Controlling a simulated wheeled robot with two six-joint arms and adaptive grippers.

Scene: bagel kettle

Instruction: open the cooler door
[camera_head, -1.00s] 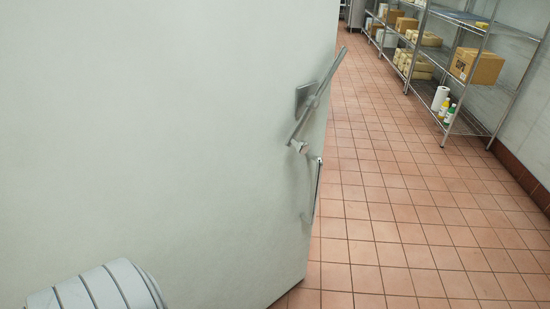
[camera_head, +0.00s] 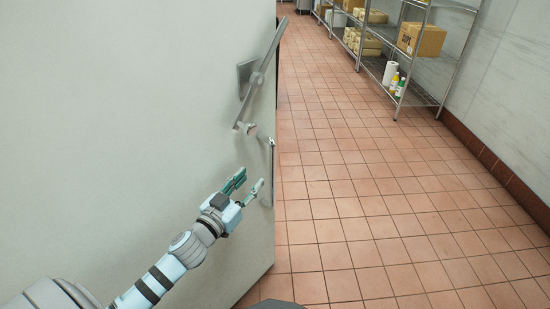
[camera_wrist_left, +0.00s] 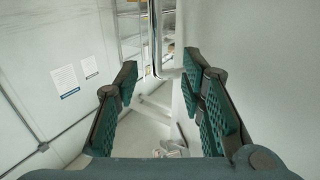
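The cooler door (camera_head: 130,110) is a large pale panel filling the left half of the head view. A long slanted metal handle (camera_head: 258,78) is mounted near its right edge. A thin vertical metal piece (camera_head: 272,165) sits lower on that edge. My left gripper (camera_head: 250,188) is open and empty, below the handle and in front of the door near its edge. In the left wrist view the open fingers (camera_wrist_left: 165,105) show with nothing between the pads. A shiny metal bar (camera_wrist_left: 156,35) stands beyond them. I cannot tell whether the door is ajar. My right gripper is not in view.
Red tile floor (camera_head: 370,200) lies clear right of the door. A wire shelf rack (camera_head: 430,75) with boxes and bottles stands along the right wall. The left wrist view shows a wall with paper signs (camera_wrist_left: 66,80).

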